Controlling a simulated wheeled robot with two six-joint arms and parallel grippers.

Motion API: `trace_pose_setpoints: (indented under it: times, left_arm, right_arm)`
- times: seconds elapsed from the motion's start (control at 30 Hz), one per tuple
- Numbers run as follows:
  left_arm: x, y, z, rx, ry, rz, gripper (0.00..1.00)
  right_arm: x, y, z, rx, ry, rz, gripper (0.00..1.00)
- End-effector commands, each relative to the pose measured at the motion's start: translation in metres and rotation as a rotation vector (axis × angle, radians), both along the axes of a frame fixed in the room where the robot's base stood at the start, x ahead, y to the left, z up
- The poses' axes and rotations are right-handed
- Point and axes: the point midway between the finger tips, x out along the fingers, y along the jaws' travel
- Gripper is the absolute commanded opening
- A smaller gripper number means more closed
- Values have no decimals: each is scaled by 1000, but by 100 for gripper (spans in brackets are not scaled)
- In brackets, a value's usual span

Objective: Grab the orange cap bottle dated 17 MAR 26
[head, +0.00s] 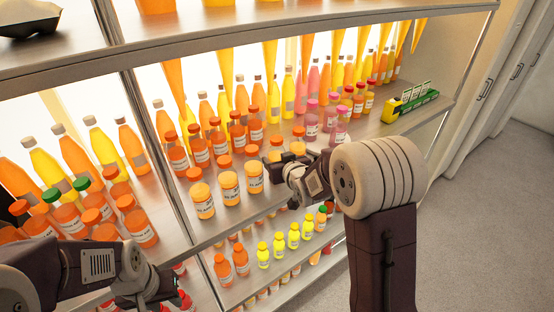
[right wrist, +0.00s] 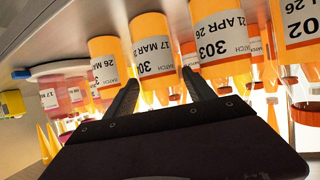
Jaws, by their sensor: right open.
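The bottle labelled 17 MAR (right wrist: 152,50) hangs inverted in the right wrist view, which is upside down. The end of its date is cut by the label's curve. My right gripper (right wrist: 160,79) is open, its two dark fingers pointing at this bottle's left and right sides; I see no grip on it. In the head view my right gripper (head: 280,168) is at the front row of orange-capped bottles, partly hiding one (head: 276,141) there. My left gripper (head: 152,297) is low at the left, its jaws unclear.
Close neighbours are a bottle marked 303, 21 APR 26 (right wrist: 218,38), one marked 302 (right wrist: 299,30) and another orange bottle (right wrist: 106,68). Pink bottles (head: 311,120) and a green-yellow holder (head: 410,104) stand to the right. A lower shelf carries small yellow-capped bottles (head: 279,246).

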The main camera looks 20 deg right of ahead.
Motion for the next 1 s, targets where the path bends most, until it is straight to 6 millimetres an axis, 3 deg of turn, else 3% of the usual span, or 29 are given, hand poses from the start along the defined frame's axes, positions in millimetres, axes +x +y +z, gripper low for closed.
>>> trace_pose_setpoints:
  times: [0.1, 0.3, 0.53, 0.57, 0.77, 1.0]
  left_arm:
    - [0, 0, 18, 0, 0, 0, 36]
    - [0, 0, 26, 0, 0, 0, 36]
    - [0, 0, 25, 0, 0, 0, 36]
    - [0, 0, 25, 0, 0, 0, 36]
    - [0, 0, 25, 0, 0, 0, 36]
    - [0, 0, 25, 0, 0, 0, 36]
  right_arm:
    - [16, 1, -5, 1, 6, 0, 63]
    - [40, 2, -18, 0, 2, 0, 63]
    - [41, 2, -20, 0, 1, 0, 63]
    - [41, 2, -20, 0, 1, 0, 57]
    - [41, 2, -20, 0, 1, 0, 1]
    - [42, 2, -18, 0, -1, 0, 0]
